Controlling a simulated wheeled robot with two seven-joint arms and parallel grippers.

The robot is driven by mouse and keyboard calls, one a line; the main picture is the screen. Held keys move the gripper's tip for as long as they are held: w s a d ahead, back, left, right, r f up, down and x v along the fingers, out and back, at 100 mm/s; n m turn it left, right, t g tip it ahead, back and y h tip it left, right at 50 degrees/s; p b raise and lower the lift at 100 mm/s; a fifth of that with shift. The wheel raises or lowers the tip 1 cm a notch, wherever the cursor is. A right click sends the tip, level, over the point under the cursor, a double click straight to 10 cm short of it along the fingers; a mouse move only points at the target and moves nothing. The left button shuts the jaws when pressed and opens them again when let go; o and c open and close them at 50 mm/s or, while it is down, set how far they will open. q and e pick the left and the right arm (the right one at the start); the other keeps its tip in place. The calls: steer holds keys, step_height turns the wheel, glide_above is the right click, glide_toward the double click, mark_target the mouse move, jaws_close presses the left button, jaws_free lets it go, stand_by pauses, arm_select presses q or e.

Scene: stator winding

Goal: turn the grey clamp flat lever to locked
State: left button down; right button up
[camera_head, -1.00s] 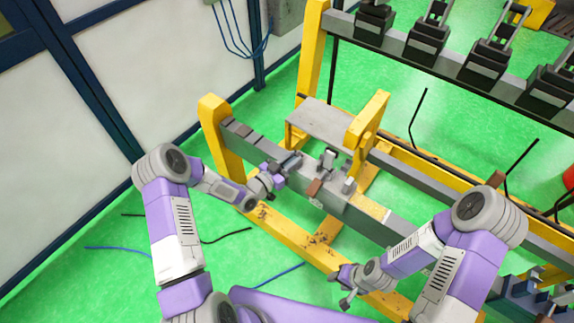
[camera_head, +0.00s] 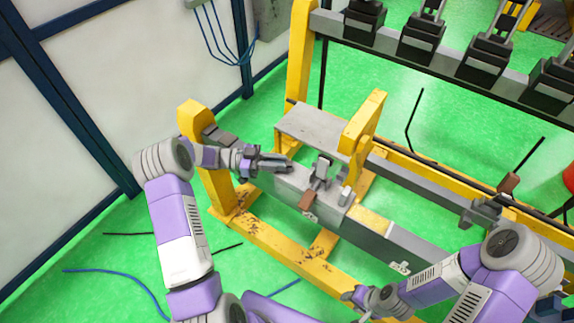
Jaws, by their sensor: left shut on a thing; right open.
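The grey clamp (camera_head: 322,172) stands on the grey beam of the yellow frame, with a small brown block (camera_head: 307,201) in front of it. My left gripper (camera_head: 278,165) is at the left of the clamp, just over the beam. It is shut on a flat grey piece that looks like the clamp's flat lever; the fingers largely hide it, so its exact angle is hard to tell. My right gripper (camera_head: 358,302) is open and empty, low at the bottom of the view, in front of the frame and away from the clamp.
A grey plate (camera_head: 309,122) and a yellow upright (camera_head: 364,122) stand close behind the clamp. A yellow post (camera_head: 207,160) is beside my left forearm. A rail with several black clamps (camera_head: 421,42) crosses the back.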

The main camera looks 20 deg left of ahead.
arm_select(q)
steer(key=shift+w+m+g+h+b, duration=0.2)
steer(key=shift+m+g+b, duration=0.4)
steer(key=shift+g, duration=0.5)
steer(key=shift+w+m+g+h+b, duration=0.25)
steer(key=shift+m+g, duration=0.55)
steer(key=shift+g, duration=0.3)
arm_select(e)
steer(key=shift+w+f, duration=0.2)
steer(key=shift+f, duration=0.35)
steer(key=shift+w+f, duration=0.2)
steer(key=shift+f, duration=0.3)
arm_select(q)
steer(key=c, duration=1)
jaws_free()
steer(key=shift+c, duration=0.2)
steer(key=shift+a, duration=0.1)
steer(key=a, duration=0.7)
steer(key=shift+s+a, duration=0.2)
steer(key=shift+a, duration=0.05)
arm_select(e)
steer(key=shift+r, duration=0.1)
